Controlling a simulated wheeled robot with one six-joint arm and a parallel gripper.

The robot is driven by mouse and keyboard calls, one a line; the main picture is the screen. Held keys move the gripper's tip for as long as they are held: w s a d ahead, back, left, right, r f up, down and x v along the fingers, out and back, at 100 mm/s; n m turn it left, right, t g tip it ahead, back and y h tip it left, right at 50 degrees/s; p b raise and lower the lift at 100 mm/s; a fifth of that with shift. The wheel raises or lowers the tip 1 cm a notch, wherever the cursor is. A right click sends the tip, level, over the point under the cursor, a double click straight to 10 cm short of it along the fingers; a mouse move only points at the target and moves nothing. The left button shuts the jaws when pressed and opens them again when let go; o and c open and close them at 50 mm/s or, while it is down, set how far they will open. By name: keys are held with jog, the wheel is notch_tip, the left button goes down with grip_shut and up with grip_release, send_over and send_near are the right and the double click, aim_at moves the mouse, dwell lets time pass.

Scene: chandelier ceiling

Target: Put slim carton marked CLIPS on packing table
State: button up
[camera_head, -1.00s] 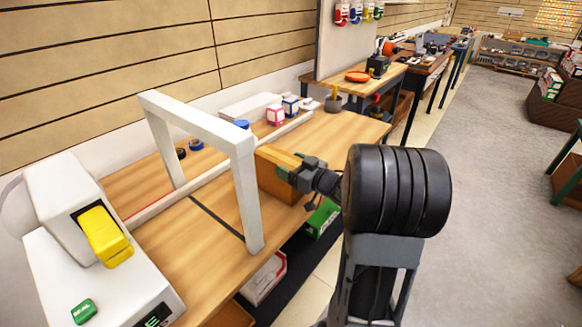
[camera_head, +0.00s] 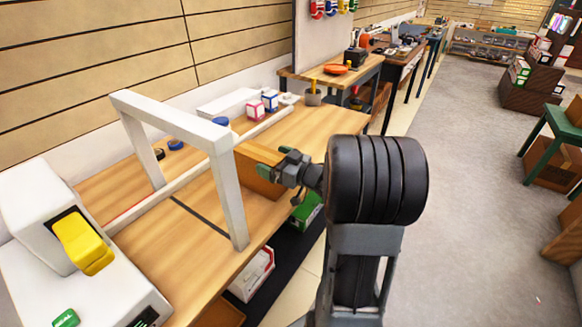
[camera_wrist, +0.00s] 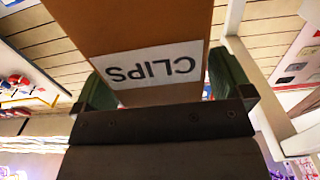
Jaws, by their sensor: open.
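The slim brown carton (camera_head: 256,168) is at the front edge area of the wooden packing table (camera_head: 300,132), just right of the white frame's front post, and appears to rest on the tabletop. In the wrist view its white CLIPS label (camera_wrist: 153,66) faces the camera, upside down. My gripper (camera_head: 283,172) reaches in from the right at the carton's near end. Its green fingers are open, one on each side of the carton in the wrist view (camera_wrist: 158,85). Any small gap between fingers and carton is hard to see. The carton's underside is hidden.
A white frame (camera_head: 226,190) spans the table on the left. A white machine with a yellow part (camera_head: 84,242) stands at the near left. Small boxes (camera_head: 262,103) sit at the back. Cartons (camera_head: 252,274) lie below the table.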

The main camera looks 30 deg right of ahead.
jog(key=v, duration=1.1)
jog(key=shift+p, duration=0.35)
